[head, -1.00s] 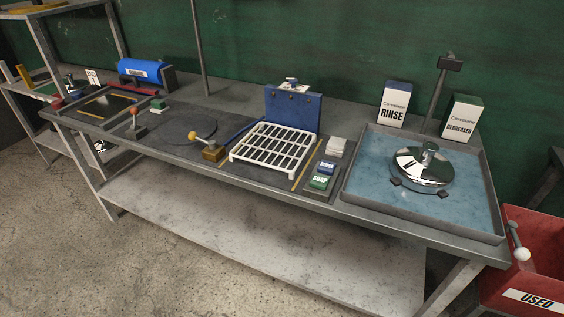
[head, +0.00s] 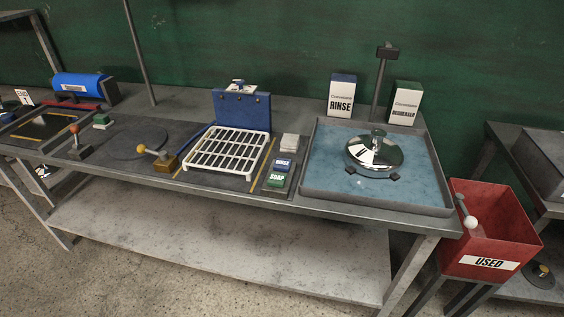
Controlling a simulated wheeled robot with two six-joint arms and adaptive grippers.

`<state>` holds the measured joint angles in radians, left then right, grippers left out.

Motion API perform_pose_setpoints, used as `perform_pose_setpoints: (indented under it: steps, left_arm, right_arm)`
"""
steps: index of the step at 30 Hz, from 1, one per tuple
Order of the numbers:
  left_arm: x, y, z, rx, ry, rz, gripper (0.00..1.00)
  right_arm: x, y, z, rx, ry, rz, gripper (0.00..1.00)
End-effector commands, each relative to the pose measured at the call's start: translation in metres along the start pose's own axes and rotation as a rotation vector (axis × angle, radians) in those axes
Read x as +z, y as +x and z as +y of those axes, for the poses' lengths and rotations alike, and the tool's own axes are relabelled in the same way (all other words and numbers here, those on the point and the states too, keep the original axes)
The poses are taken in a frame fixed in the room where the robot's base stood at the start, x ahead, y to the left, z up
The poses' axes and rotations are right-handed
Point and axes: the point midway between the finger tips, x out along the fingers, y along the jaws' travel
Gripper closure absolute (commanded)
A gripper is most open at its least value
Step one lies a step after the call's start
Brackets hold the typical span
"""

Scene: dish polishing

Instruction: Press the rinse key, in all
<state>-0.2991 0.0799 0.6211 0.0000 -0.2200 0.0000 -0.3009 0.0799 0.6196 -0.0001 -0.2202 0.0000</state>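The blue rinse key (head: 283,164) is a small block labelled RINSE on a dark panel (head: 264,183) at the front of the bench, left of the blue tray. A polished metal dish or lid (head: 374,154) with a knob rests in the shallow blue-floored tray (head: 427,209). Neither of my grippers is in view.
A white rack (head: 227,151) stands left of the keys, before a blue box (head: 242,107). RINSE (head: 341,95) and degreaser (head: 405,102) cartons stand behind the tray. A red USED bin (head: 490,230) is right of the bench. Levers (head: 160,159) stand along the bench's left part.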

Motion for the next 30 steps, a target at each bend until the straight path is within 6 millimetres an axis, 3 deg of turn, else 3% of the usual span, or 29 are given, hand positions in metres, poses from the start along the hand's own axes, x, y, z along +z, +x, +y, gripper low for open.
perform_pose_setpoints:
  steps: [1,11,30]
  left_arm:
    - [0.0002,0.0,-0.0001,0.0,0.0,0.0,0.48]
    - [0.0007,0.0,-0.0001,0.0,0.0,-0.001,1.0]
    - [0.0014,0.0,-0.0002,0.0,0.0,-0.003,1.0]
  right_arm:
    - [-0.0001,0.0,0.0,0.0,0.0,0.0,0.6]
    - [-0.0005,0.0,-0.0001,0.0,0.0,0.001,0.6]
    - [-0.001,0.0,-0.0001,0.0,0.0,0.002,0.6]
